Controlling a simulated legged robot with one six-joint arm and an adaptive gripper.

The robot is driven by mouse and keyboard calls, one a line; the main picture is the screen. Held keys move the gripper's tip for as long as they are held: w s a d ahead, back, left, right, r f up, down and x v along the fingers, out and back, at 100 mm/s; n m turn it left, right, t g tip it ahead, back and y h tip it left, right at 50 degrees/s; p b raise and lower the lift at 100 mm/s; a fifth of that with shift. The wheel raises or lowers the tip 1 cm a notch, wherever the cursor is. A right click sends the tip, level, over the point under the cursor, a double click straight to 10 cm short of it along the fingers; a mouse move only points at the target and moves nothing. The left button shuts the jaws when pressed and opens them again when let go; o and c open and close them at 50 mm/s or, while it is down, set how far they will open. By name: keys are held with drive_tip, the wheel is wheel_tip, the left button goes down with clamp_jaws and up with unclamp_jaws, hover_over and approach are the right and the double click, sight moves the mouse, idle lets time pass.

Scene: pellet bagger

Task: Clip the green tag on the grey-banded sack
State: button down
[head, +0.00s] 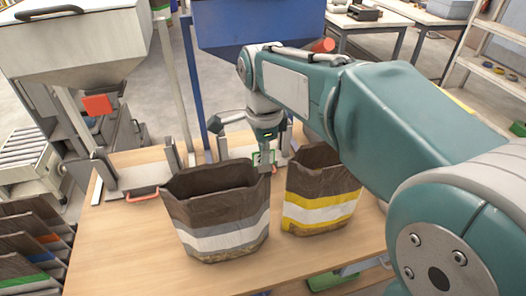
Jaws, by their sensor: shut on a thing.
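The grey-banded sack (222,230) stands upright and open on the table; it is brown with a pale and a grey band. My gripper (265,158) points down, its fingertips at the sack's right rear rim. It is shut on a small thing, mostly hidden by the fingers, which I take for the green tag. Whether anything touches the rim is unclear.
A yellow-banded sack (318,208) stands open close on the right, partly behind my arm. A clamp plate with a red handle (143,195) is at the left. The wooden table (130,255) is clear at front left. A blue hopper (240,28) stands behind.

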drive_tip(key=shift+s+f, duration=0.1)
drive_tip(key=shift+f, duration=0.4)
idle(0.6)
drive_tip(key=c, duration=0.7)
unclamp_jaws()
drive_tip(key=shift+r, duration=0.1)
wheel_tip(320, 180, up, 12)
drive_tip(key=shift+a+f, duration=0.1)
drive_tip(key=shift+a, duration=0.05)
drive_tip(key=s+d+f+n+t, duration=0.2)
drive_tip(key=s+d+f+n, duration=0.2)
drive_tip(key=s+n, duration=0.1)
drive_tip(key=s+d+f+n+t, duration=0.1)
drive_tip(key=s+d+f+n, duration=0.3)
drive_tip(key=s+d+n, duration=0.1)
drive_tip(key=s+d+f+n+t, duration=0.2)
drive_tip(key=s+d+f+n, duration=0.2)
drive_tip(key=s+d+n, duration=0.1)
drive_tip(key=shift+s+f+t, duration=0.3)
drive_tip(key=shift+s, duration=0.35)
